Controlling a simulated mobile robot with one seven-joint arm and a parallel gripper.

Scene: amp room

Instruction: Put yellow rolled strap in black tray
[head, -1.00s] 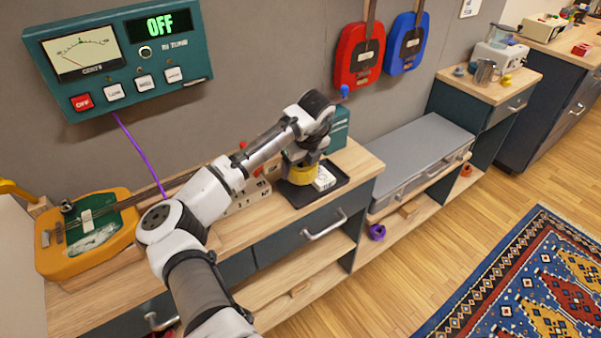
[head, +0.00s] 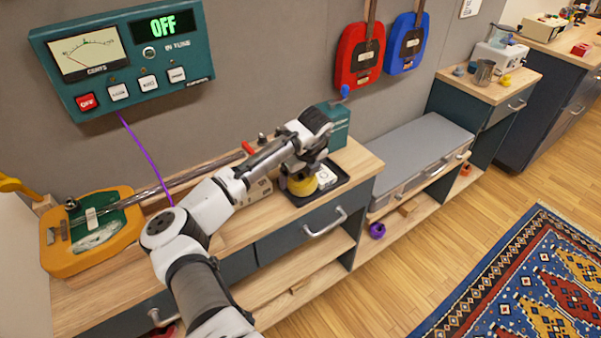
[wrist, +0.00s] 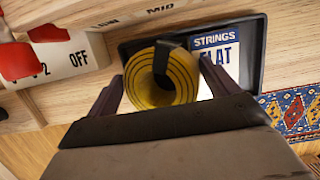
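The yellow rolled strap (wrist: 183,82) is a round coil with a dark piece at its centre. It sits between the two fingers of my gripper (wrist: 162,85), which appear to touch its sides in the wrist view. In the head view the strap (head: 301,187) shows just below my gripper (head: 304,168), over or in the left part of the black tray (head: 328,197). The tray's dark rim (wrist: 254,62) shows behind the strap in the wrist view. I cannot tell whether the strap rests on the tray floor, as its lower part is hidden.
A white strings packet (wrist: 218,55) lies in the tray right of the strap. A pale switch box (wrist: 80,60) with red knobs stands left of the tray. A green box (head: 338,127) is behind it. An orange guitar body (head: 90,243) lies at the bench's left.

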